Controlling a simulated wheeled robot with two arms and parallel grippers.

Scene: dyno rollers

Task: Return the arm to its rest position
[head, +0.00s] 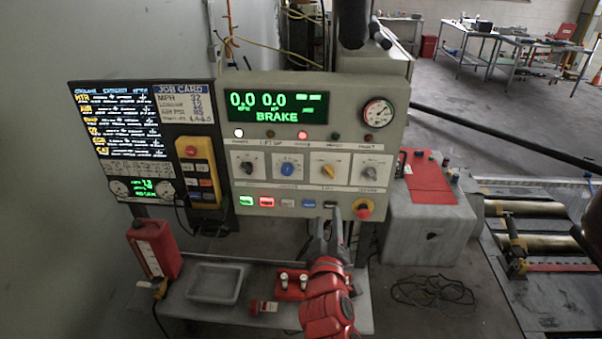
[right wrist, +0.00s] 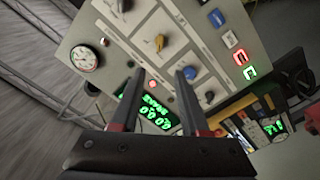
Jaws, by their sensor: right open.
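My right arm, red, comes up from the bottom of the head view. Its gripper (head: 328,218) is open and empty, with two grey fingers pointing up in front of the lower edge of the control panel (head: 225,150), near the black button (head: 330,204). Whether the tips touch the panel cannot be told. In the right wrist view the fingers (right wrist: 162,75) stand apart with nothing between them but the panel face behind. The panel's green display (head: 277,106) reads 0.0, 0.0 and BRAKE. My left gripper is in neither view.
Below the panel is a grey shelf (head: 185,312) with an empty tray (head: 216,283), a red bottle (head: 153,250) and a red block with knobs (head: 291,284). A red-topped grey housing (head: 428,225) and rollers (head: 540,240) stand right. Cable (head: 432,292) lies coiled on the floor.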

